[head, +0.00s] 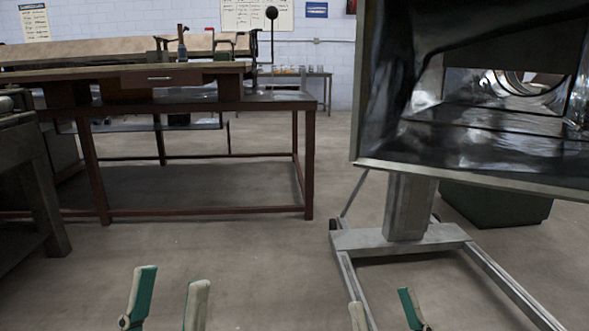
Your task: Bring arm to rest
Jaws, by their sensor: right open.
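My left gripper (172,275) shows at the bottom edge, left of the middle. Its two pale fingers, one with a green face, point up and stand apart with nothing between them. My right gripper (380,298) shows at the bottom edge, right of the middle. Its fingertips are also apart and empty, and less of it is in view. Both grippers appear over bare floor and touch nothing that I can see. The arms behind them are out of view below the frame.
A large metal duct (480,178) on a wheeled stand (408,208) fills the right side. A dark green box (495,205) sits behind it. A long workbench (205,105) stands at the back left, a grey machine (25,165) at the left edge. The middle floor is clear.

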